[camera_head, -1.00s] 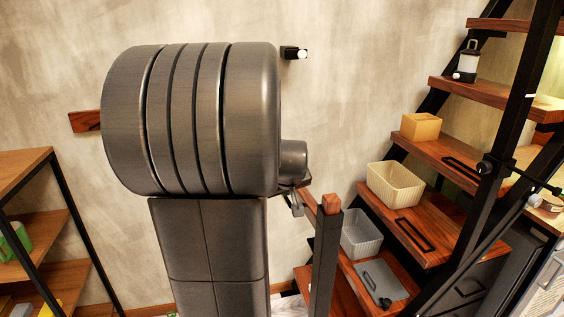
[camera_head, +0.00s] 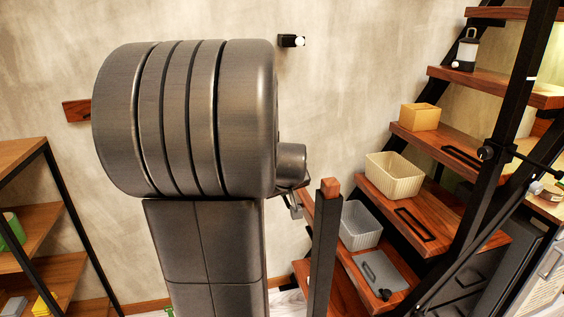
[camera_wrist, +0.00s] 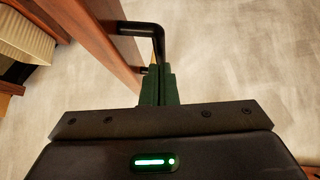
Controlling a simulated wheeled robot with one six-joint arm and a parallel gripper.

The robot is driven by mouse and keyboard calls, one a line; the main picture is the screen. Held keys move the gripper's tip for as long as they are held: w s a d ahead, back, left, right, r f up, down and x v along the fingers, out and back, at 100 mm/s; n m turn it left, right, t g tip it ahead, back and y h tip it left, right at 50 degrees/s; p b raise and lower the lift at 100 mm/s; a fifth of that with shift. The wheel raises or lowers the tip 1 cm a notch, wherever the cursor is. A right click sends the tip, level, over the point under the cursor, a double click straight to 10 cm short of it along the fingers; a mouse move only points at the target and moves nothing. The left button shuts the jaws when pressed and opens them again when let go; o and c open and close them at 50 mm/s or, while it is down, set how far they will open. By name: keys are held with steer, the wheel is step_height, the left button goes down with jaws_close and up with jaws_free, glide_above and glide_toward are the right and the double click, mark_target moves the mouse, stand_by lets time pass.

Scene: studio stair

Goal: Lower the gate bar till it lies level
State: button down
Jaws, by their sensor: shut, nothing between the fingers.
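The gate bar (camera_wrist: 92,40) is a reddish-brown wooden beam, running from the top left down toward my gripper in the wrist view. A black bar-shaped handle (camera_wrist: 137,28) stands out from its side. My gripper (camera_wrist: 158,72) has dark green fingers, shut and empty, with their tips right by the bent end of the handle; I cannot tell whether they touch it. In the head view a short stretch of reddish wood (camera_head: 304,207), probably the bar, shows beside a dark post (camera_head: 325,245) with a wooden top. My arm hides most of it, so the bar's tilt is unclear.
Stairs with wooden treads (camera_head: 440,228) rise at the right, bearing a cream basket (camera_head: 394,177), a grey basket (camera_head: 359,225), a yellow box (camera_head: 420,117) and a lantern (camera_head: 467,50). A wooden shelf unit (camera_head: 28,152) stands at the left. Bare wall lies behind.

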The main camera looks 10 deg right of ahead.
steer(key=w+r+p+v, duration=0.1)
steer(key=p+v, duration=0.2)
steer(key=v, duration=1)
steer(key=shift+w+a, duration=0.15)
steer(key=shift+a, duration=0.05)
steer(key=s+f+b+x, duration=0.1)
steer(key=b+x, duration=0.2)
steer(key=x, duration=1)
steer(key=shift+s+d, duration=0.15)
steer(key=shift+s, duration=0.05)
steer(key=shift+s, duration=0.1)
